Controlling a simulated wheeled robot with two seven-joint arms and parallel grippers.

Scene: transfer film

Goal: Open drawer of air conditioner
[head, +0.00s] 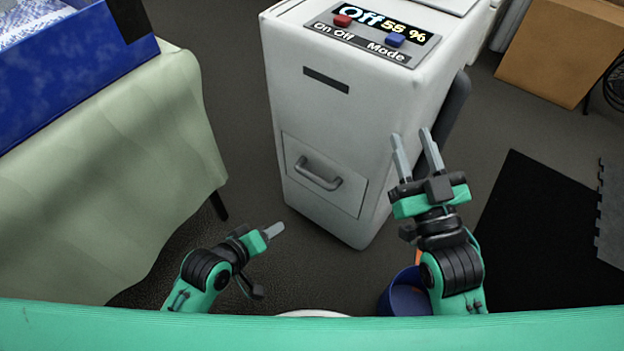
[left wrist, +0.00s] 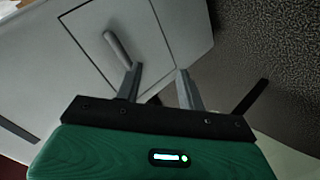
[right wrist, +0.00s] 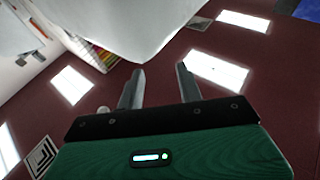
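The white air conditioner (head: 350,120) stands on the floor ahead, with a display reading "Off 55 %" on top. Its drawer (head: 345,192) is a panel low on the front face, and it looks closed. The grey drawer handle (head: 318,174) is free of any gripper. My left gripper (head: 276,230) is in front of and below the drawer, apart from the handle. In the left wrist view its fingers (left wrist: 160,85) are open and empty, with the handle (left wrist: 117,46) beyond the left finger. My right gripper (head: 411,140) is open and empty, beside the unit's right side.
A table with a pale green cloth (head: 150,170) and a blue box (head: 70,60) stands at the left. A dark blue bucket (head: 400,298) is near my right arm. A cardboard box (head: 560,50) is at the back right.

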